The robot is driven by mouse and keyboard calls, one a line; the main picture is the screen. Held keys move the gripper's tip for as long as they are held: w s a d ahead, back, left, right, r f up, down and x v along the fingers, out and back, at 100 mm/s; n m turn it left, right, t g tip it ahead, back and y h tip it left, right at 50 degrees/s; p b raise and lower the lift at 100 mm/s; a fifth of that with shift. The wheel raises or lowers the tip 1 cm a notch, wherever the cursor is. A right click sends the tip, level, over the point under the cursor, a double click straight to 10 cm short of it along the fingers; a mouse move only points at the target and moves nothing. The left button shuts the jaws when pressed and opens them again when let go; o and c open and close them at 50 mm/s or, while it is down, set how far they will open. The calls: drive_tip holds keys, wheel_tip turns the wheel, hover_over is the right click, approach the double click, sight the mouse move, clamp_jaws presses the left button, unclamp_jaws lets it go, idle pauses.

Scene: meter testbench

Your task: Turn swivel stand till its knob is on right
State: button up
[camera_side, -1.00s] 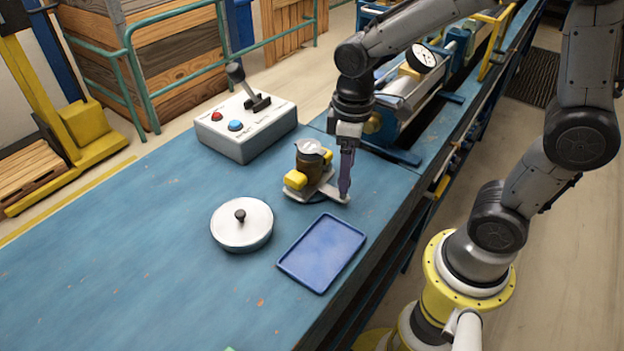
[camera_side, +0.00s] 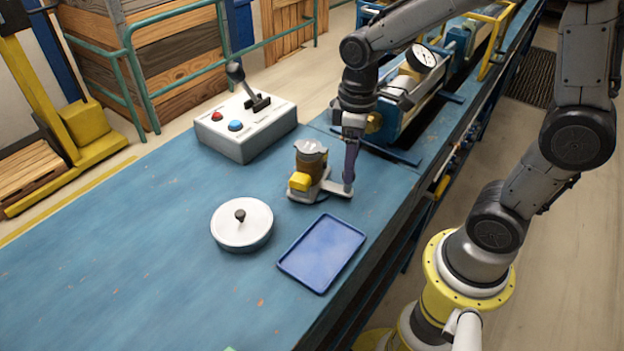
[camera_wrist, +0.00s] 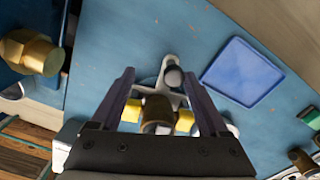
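The swivel stand stands on the blue bench in the side view, with a brown cylinder (camera_side: 311,165), a yellow block (camera_side: 300,181) and a pale flat arm (camera_side: 333,190) pointing right. In the wrist view its brown cylinder (camera_wrist: 157,110) sits between two yellow blocks, and its dark round knob (camera_wrist: 174,76) is on the pale arm. My gripper (camera_side: 348,188) is down at the arm's outer end and hides the knob in the side view. In the wrist view my gripper's fingers (camera_wrist: 159,72) are apart, with the knob between them, close to the right finger; contact is unclear.
A blue tray (camera_side: 322,253) lies in front of the stand, and a round lidded pot (camera_side: 241,226) stands to its left. A control box with a lever (camera_side: 245,130) is behind left. A bench device with a gauge (camera_side: 421,58) is behind right. The bench's left front is clear.

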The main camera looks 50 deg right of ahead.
drive_tip(key=shift+w+d, duration=0.2)
drive_tip(key=shift+d, duration=0.2)
drive_tip(key=shift+w+d, duration=0.3)
drive_tip(key=shift+d, duration=0.1)
drive_tip(key=shift+w+d, duration=0.45)
drive_tip(key=shift+d, duration=0.05)
drive_tip(key=shift+o, duration=0.3)
drive_tip(key=o, duration=0.3)
